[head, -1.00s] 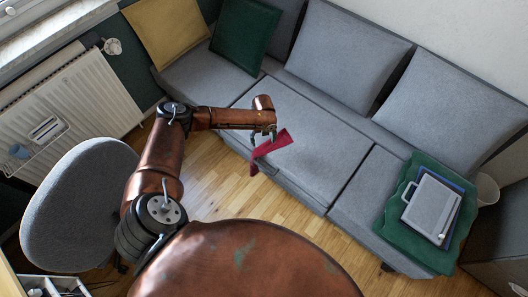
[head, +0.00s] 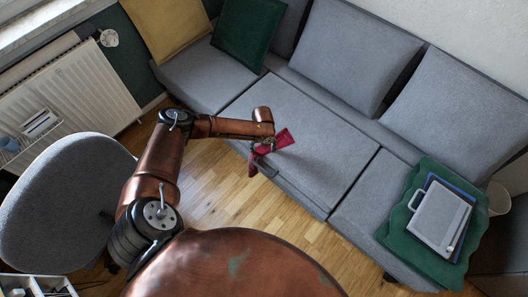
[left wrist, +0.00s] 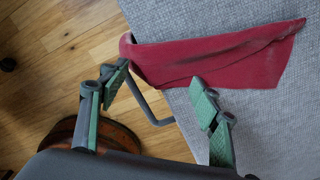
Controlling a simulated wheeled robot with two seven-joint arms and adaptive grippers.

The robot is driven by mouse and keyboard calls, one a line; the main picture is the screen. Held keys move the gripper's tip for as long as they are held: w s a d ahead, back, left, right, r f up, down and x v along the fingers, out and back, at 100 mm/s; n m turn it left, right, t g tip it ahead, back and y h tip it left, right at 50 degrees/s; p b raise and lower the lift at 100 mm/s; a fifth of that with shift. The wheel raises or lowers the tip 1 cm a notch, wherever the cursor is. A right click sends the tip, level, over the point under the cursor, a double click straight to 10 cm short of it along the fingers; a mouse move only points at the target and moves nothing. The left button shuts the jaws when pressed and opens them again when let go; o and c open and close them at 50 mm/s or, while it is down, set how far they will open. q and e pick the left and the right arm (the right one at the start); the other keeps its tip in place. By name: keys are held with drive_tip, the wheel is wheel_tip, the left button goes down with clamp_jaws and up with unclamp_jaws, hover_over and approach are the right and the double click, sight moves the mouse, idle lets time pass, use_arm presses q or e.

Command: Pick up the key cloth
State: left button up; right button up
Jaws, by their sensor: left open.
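The key cloth (head: 274,147) is dark red and lies at the front edge of the grey sofa seat, with one end hanging over the edge. In the left wrist view the cloth (left wrist: 215,55) stretches across the seat ahead of the fingers, its left end folded down over the edge. My left gripper (head: 262,146) is right over the cloth. In the left wrist view the left gripper (left wrist: 160,92) is open, its green fingers wide apart, with the cloth just beyond and partly between the tips. I cannot tell whether the fingers touch it. My right gripper is out of view.
The grey sofa (head: 310,130) fills the right. A green blanket (head: 395,243) with a grey case (head: 440,215) lies on its right seat. A grey chair (head: 60,205) stands at left, near a radiator (head: 85,85). Wooden floor (head: 220,190) is clear before the sofa.

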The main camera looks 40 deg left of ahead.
use_arm(q)
drive_tip(key=shift+f, duration=0.1)
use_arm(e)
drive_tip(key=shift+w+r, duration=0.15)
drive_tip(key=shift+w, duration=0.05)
use_arm(q)
drive_tip(key=shift+f, duration=0.15)
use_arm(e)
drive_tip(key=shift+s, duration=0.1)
